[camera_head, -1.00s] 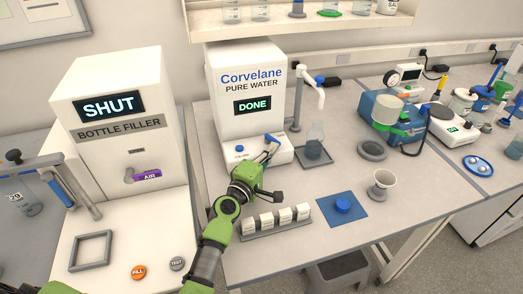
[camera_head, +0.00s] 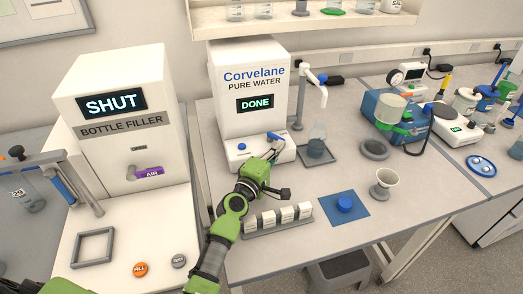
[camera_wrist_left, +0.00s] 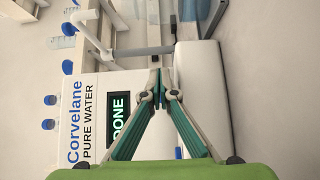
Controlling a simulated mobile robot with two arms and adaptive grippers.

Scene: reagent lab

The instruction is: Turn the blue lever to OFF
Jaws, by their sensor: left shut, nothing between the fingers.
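The white Corvelane pure water dispenser (camera_head: 247,90) stands on the bench with its display reading DONE. A small blue lever (camera_head: 274,137) rises from the right part of its front ledge; its lower part is partly hidden by my gripper. My left gripper (camera_head: 272,158) is shut and empty, right at the front of the lever. In the left wrist view my left fingertips (camera_wrist_left: 158,90) meet in front of the white ledge, with a bit of blue behind them. I cannot tell whether they touch the lever. My right gripper is not in view.
A round blue button (camera_head: 242,147) sits left of the lever. The bottle filler (camera_head: 120,120) stands at left.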

